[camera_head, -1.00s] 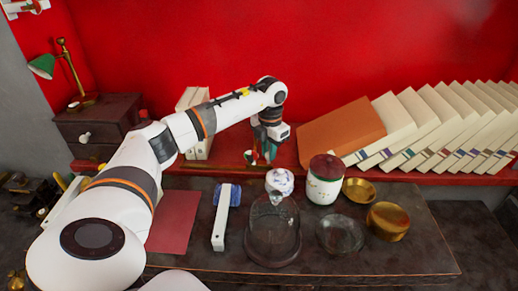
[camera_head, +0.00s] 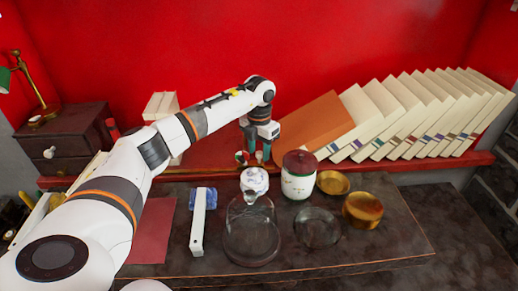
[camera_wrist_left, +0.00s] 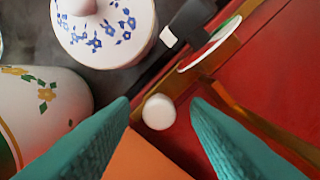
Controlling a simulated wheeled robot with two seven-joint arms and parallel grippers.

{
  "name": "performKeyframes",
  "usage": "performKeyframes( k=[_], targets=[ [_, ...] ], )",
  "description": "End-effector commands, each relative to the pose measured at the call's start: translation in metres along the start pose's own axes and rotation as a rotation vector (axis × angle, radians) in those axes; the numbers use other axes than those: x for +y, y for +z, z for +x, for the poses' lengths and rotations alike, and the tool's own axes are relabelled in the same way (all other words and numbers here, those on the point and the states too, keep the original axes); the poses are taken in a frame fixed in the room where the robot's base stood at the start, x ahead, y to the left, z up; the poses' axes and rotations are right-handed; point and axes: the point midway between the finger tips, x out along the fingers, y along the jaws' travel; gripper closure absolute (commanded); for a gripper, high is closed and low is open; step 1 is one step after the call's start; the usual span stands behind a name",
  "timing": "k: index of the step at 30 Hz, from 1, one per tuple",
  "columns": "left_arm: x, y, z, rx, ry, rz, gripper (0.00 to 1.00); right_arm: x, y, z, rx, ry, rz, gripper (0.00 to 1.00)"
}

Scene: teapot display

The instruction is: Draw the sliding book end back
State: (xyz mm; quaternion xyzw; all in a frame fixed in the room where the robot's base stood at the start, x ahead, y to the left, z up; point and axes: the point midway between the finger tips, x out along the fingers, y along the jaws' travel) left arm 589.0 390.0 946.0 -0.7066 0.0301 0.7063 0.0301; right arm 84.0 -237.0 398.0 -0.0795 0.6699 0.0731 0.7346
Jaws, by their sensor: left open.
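An orange-brown panel (camera_head: 315,130), which looks like the book end, leans against the left end of a slanting row of cream books (camera_head: 400,120) on the red shelf. My left gripper (camera_head: 257,156) is open, pointing down over the shelf just left of the panel. In the left wrist view, a round white knob (camera_wrist_left: 159,112) shows between the open fingertips (camera_wrist_left: 160,102), beside a brass rail (camera_wrist_left: 215,90). An orange surface (camera_wrist_left: 140,160) lies close below the knob. I cannot tell whether the fingers touch the knob or how it joins the panel. My right gripper is out of view.
A blue-flowered lidded pot (camera_head: 254,181), a red-lidded jar (camera_head: 299,180), a glass dome (camera_head: 251,232) and brass dishes (camera_head: 362,210) crowd the dark table in front of the shelf. A small round sign (camera_head: 242,158) stands near the gripper. More cream books (camera_head: 160,106) stand left.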

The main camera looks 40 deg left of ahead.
Motion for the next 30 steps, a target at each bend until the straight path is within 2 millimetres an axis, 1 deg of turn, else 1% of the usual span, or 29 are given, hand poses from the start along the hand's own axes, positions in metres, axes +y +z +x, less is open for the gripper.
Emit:
performKeyframes(
  k=[2,5,8,15,18,21,24,30],
  targets=[
    [0.000,0.000,-0.004,0.002,0.000,0.000,0.57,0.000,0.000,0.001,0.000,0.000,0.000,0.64],
    [0.000,-0.001,-0.016,0.004,0.000,0.000,0.57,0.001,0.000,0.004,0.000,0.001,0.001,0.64],
    [0.000,-0.001,-0.035,0.006,-0.001,-0.001,0.57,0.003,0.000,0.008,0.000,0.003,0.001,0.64],
    [0.000,-0.001,-0.086,0.005,-0.001,0.000,0.57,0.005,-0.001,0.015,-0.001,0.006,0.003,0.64],
    [0.000,-0.001,-0.102,0.004,0.000,0.000,0.57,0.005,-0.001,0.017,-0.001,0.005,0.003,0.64],
    [0.000,-0.001,-0.113,0.003,0.000,0.000,0.57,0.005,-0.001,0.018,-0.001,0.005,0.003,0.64],
    [0.000,0.000,-0.118,0.001,0.000,0.000,0.57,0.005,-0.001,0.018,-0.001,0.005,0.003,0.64],
    [0.000,0.000,-0.120,0.000,0.000,0.000,0.57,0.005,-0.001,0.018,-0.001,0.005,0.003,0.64]
  ],
)
